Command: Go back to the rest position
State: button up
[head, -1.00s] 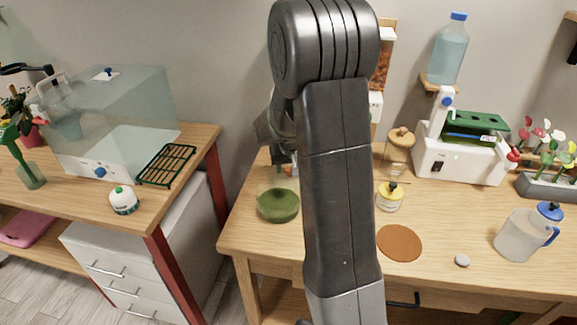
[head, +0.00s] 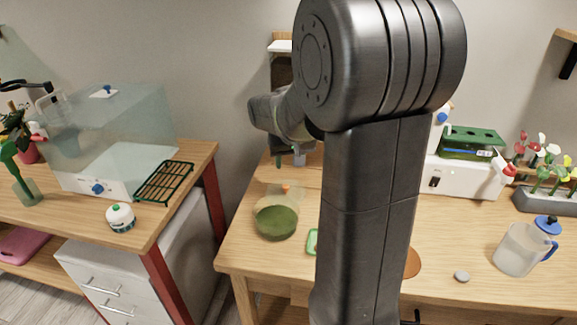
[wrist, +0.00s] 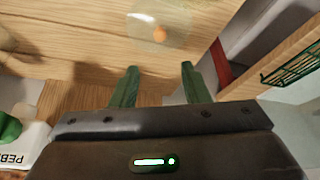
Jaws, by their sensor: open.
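My gripper (wrist: 158,88) is open in the wrist view, its two green fingers apart with nothing between them. In the head view my arm fills the middle, and the gripper end hangs above the back left of the right-hand table (head: 236,248). The fingers are small and partly hidden there. A clear round vessel with green contents (head: 277,222) stands on the table below the gripper, apart from it. A clear round thing with an orange spot (wrist: 160,34) shows beyond the fingers in the wrist view.
A clear jug (head: 517,250), a grey pebble (head: 461,277) and a flower planter (head: 545,200) stand at the right. A white machine (head: 455,178) is behind.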

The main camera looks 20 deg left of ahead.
aim_at(286, 185)
dwell(0.4)
jog(key=x, duration=1.2)
jog(key=shift+f, duration=0.3)
jog(key=shift+s+r, duration=0.1)
jog(key=shift+r, duration=0.2)
jog(key=shift+d, duration=0.1)
